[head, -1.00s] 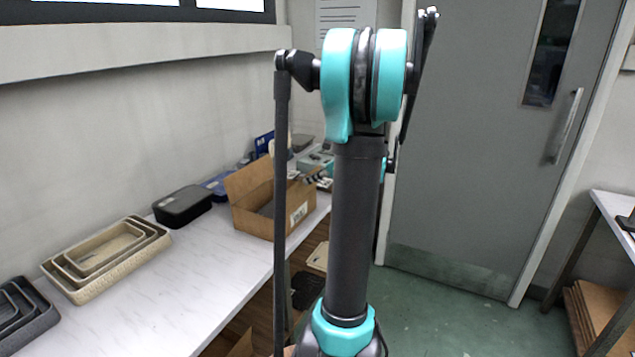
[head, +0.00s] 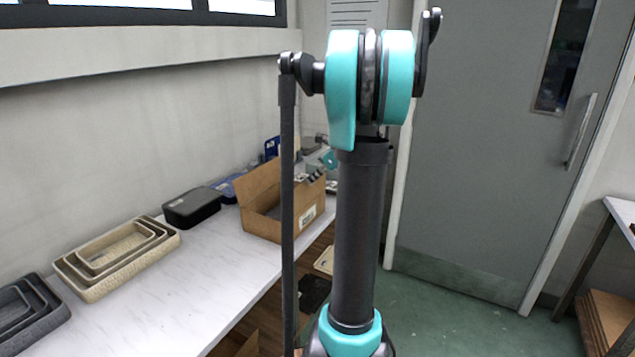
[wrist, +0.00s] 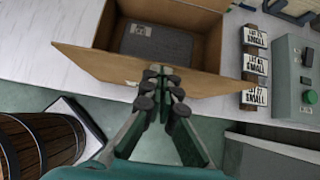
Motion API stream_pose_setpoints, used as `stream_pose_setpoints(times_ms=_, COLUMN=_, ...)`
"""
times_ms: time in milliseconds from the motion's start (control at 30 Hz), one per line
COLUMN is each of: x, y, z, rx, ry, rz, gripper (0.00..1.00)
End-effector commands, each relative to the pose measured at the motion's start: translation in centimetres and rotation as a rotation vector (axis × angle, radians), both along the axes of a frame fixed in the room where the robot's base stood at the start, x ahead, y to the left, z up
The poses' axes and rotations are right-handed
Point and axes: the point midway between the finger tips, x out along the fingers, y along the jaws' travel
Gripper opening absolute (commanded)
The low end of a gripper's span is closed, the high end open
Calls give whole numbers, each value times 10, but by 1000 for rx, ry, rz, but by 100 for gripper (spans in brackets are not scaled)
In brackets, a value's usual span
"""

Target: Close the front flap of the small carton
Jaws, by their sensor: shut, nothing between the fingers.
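The small carton (wrist: 112,28) is brown cardboard and stands open on the bench, at the top of the wrist view. A dark grey item with a label (wrist: 157,46) lies inside it. Its front flap (wrist: 95,64) hangs outward as a wide strip along the near side, towards my gripper. My gripper (wrist: 160,76) is shut and empty, its dark fingertips overlapping the middle of the flap; whether they touch it I cannot tell. In the head view the carton (head: 262,226) stands behind my arm with another flap raised at its left.
Several labelled blocks (wrist: 255,67) and a green-button box (wrist: 297,80) stand right of the carton. A wooden barrel (wrist: 45,140) is at the lower left of the wrist view. A black case (head: 191,208) and nested beige trays (head: 74,271) lie along the bench (head: 190,310).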

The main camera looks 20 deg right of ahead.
Motion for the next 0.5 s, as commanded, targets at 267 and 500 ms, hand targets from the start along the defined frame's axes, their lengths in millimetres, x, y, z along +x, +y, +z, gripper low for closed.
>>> stream_pose_setpoints(times_ms=267, x=26, y=21, z=4, rx=-162, ry=204, rz=6, gripper=0)
stream_pose_setpoints(times_ms=500, x=46, y=37, z=-1, rx=-302, ry=384, rz=6, gripper=0)
